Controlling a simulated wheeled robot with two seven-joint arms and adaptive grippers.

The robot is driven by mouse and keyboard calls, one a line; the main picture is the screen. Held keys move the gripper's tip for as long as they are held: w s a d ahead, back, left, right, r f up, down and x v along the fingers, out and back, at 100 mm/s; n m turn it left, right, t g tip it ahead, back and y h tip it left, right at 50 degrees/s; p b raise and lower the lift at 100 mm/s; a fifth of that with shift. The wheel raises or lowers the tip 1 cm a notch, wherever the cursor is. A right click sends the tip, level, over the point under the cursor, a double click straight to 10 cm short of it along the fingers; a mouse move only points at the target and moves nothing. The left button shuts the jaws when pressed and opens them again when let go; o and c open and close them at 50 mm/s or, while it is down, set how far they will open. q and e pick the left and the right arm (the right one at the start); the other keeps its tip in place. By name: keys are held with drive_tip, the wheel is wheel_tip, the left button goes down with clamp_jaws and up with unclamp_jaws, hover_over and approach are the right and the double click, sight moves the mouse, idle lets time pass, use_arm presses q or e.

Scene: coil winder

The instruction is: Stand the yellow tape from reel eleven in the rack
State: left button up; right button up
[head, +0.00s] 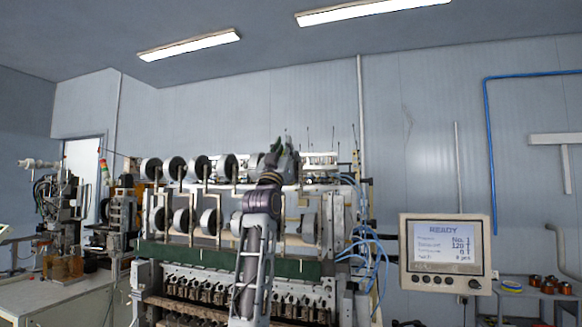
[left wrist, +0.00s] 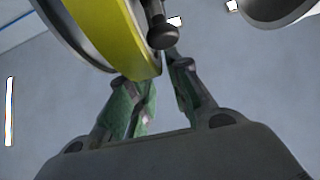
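The yellow tape (left wrist: 115,28) shows large at the top of the left wrist view, its curved edge beside a dark round-ended spindle (left wrist: 161,32). Its reel number cannot be read. My left gripper (left wrist: 162,85) is open, with its green-padded fingers apart just below the tape's lower edge. I cannot tell whether a finger touches it. In the head view my left gripper (head: 284,152) is raised at the upper reel row of the winder (head: 220,270), and my arm hides part of that row. My right gripper is not in view. I cannot make out the rack.
Several dark-faced reels (head: 175,168) line the upper row, with more reels (head: 181,219) below. A control panel (head: 447,250) stands at the right. A small table (head: 530,297) at far right holds rolls and copper-coloured spools. Blue hoses (head: 362,238) hang beside the winder.

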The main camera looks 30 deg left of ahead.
use_arm(q)
drive_tip(key=shift+w+f, duration=0.1)
drive_tip(key=shift+w, duration=0.05)
idle(0.8)
drive_tip(key=shift+c, duration=0.4)
clamp_jaws()
idle(0.5)
drive_tip(key=shift+s+a, duration=0.2)
drive_tip(key=shift+a, duration=0.6)
drive_tip(key=shift+s+a, duration=0.2)
drive_tip(key=shift+a, duration=0.65)
drive_tip(key=shift+s+a, duration=0.2)
drive_tip(key=shift+a, duration=0.6)
drive_tip(key=shift+s, duration=0.15)
idle(0.6)
